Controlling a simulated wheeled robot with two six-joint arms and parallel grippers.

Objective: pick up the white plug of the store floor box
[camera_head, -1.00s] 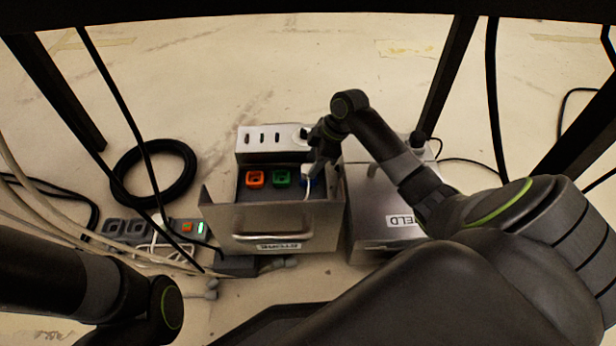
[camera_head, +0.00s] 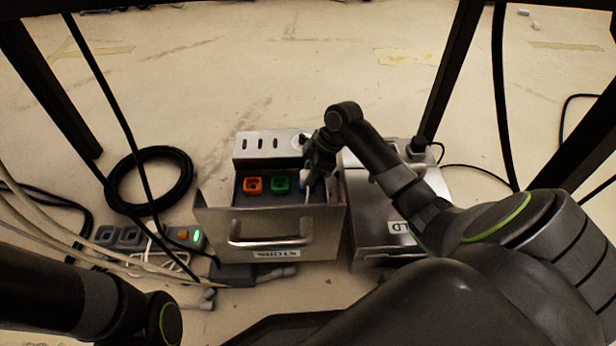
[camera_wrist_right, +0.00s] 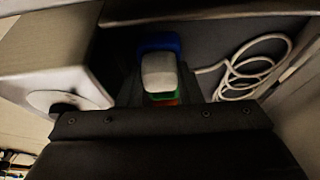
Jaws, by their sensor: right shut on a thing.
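The open metal floor box (camera_head: 220,225) stands at the middle with a handle and a label on its front. Inside are an orange socket (camera_head: 253,185), a green socket (camera_head: 281,184) and a blue one, mostly covered. My right gripper (camera_head: 312,172) reaches into the box's right side and is shut on the white plug (camera_wrist_right: 158,72). In the right wrist view the plug is in line with the blue socket (camera_wrist_right: 158,44); I cannot tell whether it is seated. My left gripper is out of view.
A second metal box (camera_head: 375,215) stands close on the right. A panel with slots (camera_head: 268,146) rises behind the sockets. A white cable (camera_wrist_right: 240,70) coils inside the box. A black coil (camera_head: 150,180) and a power strip (camera_head: 130,237) lie left. Table legs stand around.

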